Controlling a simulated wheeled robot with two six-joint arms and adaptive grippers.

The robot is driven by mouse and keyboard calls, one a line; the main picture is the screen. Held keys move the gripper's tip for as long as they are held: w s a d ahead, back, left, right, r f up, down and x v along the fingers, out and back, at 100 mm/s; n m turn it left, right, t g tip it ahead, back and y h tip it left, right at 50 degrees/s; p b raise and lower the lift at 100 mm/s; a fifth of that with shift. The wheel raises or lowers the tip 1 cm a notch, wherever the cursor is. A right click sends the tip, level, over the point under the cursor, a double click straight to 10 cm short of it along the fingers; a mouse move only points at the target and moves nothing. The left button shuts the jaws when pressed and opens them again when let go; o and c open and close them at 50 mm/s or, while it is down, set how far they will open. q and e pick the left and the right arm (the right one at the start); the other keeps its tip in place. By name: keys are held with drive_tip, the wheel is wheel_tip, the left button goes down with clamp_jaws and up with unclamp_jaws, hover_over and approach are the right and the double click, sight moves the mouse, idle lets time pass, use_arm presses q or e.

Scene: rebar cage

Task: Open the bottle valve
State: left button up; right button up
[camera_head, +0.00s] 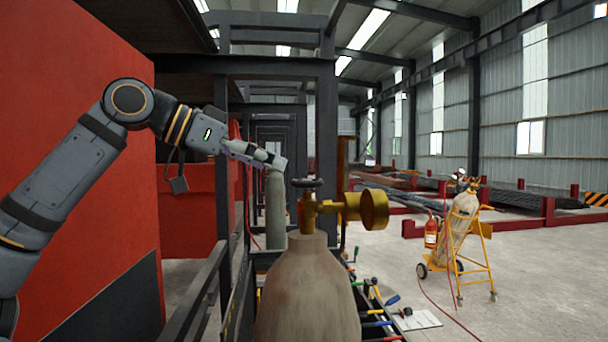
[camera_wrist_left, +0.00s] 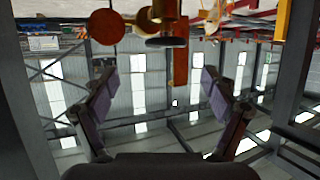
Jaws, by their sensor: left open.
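A large beige gas bottle (camera_head: 308,295) stands upright in the front middle of the head view. On its neck is a brass valve (camera_head: 308,212) with a small dark handwheel (camera_head: 307,183) on top. A brass regulator (camera_head: 372,210) with a round end sticks out to the right. My left gripper (camera_head: 280,162) is up and left of the handwheel, apart from it. In the left wrist view, my left gripper (camera_wrist_left: 158,92) is open and empty. The dark handwheel (camera_wrist_left: 166,42) and brass parts (camera_wrist_left: 165,10) show upside down at the top, beyond the fingers. My right gripper is not in view.
A grey-green cylinder (camera_head: 275,215) stands behind the bottle. A red wall (camera_head: 85,180) and dark steel posts (camera_head: 326,125) stand on the left. Tools lie to the right of the bottle. A yellow cart (camera_head: 468,255) with bottles stands on open floor at right.

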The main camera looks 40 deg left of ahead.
sight(306, 181)
use_arm(q)
drive_tip(key=x, duration=0.4)
drive_tip(key=shift+a+f, duration=0.1)
drive_tip(key=shift+a, duration=0.15)
drive_tip(key=x, duration=0.2)
drive_tip(key=a+p+x, duration=0.1)
drive_tip(key=x, duration=0.2)
drive_tip(key=shift+w, duration=0.1)
drive_tip(key=shift+w+d+f, duration=0.1)
drive_tip(key=shift+w+d, duration=0.15)
drive_tip(key=shift+d, duration=0.2)
drive_tip(key=shift+w+a+f, duration=0.1)
drive_tip(key=shift+a, duration=0.1)
drive_tip(key=c, duration=1.1)
drive_tip(key=shift+d, duration=0.1)
drive_tip(key=shift+c, duration=0.2)
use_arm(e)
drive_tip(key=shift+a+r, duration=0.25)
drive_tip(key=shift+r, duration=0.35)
use_arm(q)
drive_tip(key=shift+n+y, duration=0.4)
drive_tip(key=shift+y, duration=0.1)
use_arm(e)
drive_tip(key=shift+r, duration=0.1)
